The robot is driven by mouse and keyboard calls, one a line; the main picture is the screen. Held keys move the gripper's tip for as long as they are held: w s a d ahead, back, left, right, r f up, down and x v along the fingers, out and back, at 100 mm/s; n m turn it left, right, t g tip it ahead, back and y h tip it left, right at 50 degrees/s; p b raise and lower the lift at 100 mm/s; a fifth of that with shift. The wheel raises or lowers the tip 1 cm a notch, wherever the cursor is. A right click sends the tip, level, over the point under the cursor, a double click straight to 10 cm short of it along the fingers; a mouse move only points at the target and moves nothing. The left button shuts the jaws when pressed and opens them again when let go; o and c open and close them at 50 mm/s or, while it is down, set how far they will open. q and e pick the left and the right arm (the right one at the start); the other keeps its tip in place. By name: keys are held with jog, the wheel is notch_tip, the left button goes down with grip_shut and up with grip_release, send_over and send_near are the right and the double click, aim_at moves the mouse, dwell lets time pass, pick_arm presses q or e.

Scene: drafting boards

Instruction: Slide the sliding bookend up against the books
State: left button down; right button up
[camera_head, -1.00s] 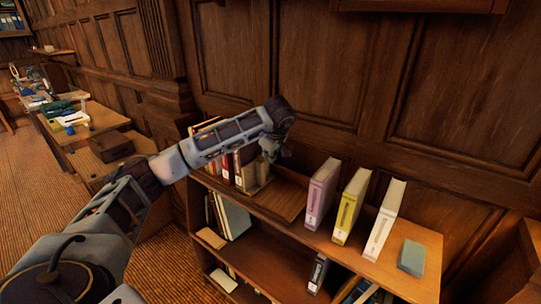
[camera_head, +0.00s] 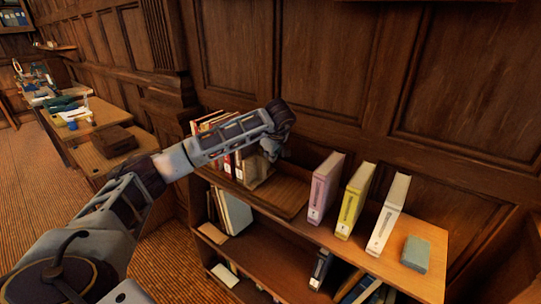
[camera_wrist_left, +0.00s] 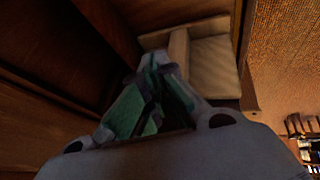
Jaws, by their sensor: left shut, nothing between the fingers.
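A row of books (camera_head: 228,160), some red and some dark, stands at the left end of a wooden book rack (camera_head: 287,195) on top of the shelf. The pale wooden sliding bookend (camera_head: 262,172) stands at the right of these books, partly hidden behind my left arm and gripper. It also shows in the left wrist view as a light upright with a flat foot (camera_wrist_left: 214,62). My left gripper (camera_head: 271,155) is shut and empty, close to the bookend; I cannot tell whether it touches. In the left wrist view its fingertips (camera_wrist_left: 158,68) come together beside the upright.
Purple (camera_head: 325,188), yellow (camera_head: 355,200) and white (camera_head: 389,214) books stand apart at the right of the rack, with a teal block (camera_head: 415,254) beyond. Wood panelling rises behind. Lower shelves hold more books. The right part of the rack is clear.

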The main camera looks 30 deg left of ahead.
aim_at(257, 152)
pick_arm(q)
jog(key=shift+a, duration=0.2)
pick_arm(e)
jog(key=shift+a, duration=0.1)
pick_arm(q)
jog(key=shift+w+a+r, duration=0.1)
jog(key=shift+a, duration=1)
jog(key=shift+w+a, duration=0.1)
jog(key=shift+a, duration=1.7)
pick_arm(e)
jog(key=shift+d+r, duration=0.25)
jog(key=shift+a, duration=0.2)
pick_arm(q)
jog(key=shift+a+p, duration=0.15)
jog(key=shift+p, duration=0.15)
pick_arm(e)
jog(key=shift+a, duration=0.4)
